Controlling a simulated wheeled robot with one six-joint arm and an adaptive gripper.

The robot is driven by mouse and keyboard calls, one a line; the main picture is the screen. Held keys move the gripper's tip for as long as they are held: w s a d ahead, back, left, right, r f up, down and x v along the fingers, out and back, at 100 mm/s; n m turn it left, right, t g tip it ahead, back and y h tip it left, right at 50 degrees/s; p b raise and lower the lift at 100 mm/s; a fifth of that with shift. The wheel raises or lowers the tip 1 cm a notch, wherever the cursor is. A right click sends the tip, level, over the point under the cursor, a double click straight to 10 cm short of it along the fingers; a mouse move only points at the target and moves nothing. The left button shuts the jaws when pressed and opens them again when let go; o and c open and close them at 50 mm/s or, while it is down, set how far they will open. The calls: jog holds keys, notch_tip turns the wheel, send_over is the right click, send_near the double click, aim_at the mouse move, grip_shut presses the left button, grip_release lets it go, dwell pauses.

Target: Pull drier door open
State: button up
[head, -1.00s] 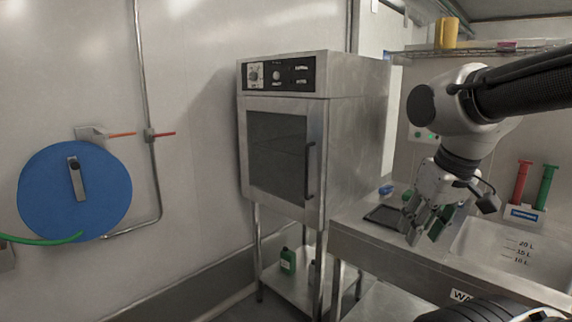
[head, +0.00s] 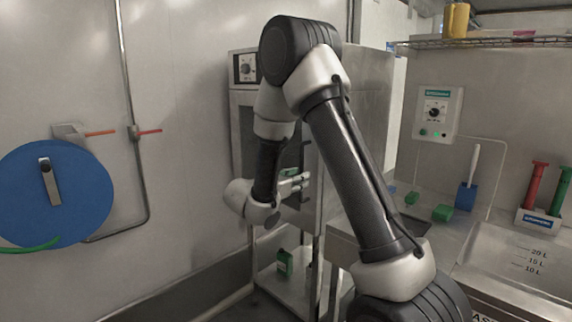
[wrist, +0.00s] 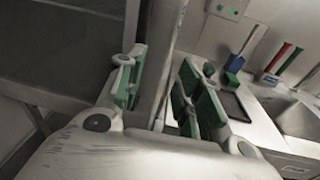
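The drier (head: 365,105) is a steel cabinet on legs, and its control panel (head: 243,68) shows at the upper left. My arm covers most of its door (head: 238,130) in the head view. The door's dark window (wrist: 65,45) fills the left of the wrist view, and the door looks closed. My gripper (head: 296,184) is in front of the door's right part. In the wrist view my gripper (wrist: 163,92) is open, with green-padded fingers on both sides of a grey upright strip (wrist: 157,65). I cannot tell whether this is the handle or the cabinet's edge, or whether the fingers touch it.
A steel counter with a sink (head: 510,255) stands right of the drier. A blue reel (head: 75,205) is on the left wall. A green bottle (head: 284,264) stands below the drier.

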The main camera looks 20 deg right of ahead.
aim_at(302, 165)
jog(key=shift+n+t, duration=0.8)
jog(key=shift+t, duration=0.1)
jog(key=w+d, duration=0.1)
jog(key=w, duration=0.1)
jog(key=w+d+r, duration=0.1)
jog(key=w+d, duration=0.1)
jog(key=w+d+r, duration=0.1)
jog(key=w, duration=0.1)
jog(key=shift+d, duration=0.4)
jog(key=shift+s, duration=0.1)
grip_shut()
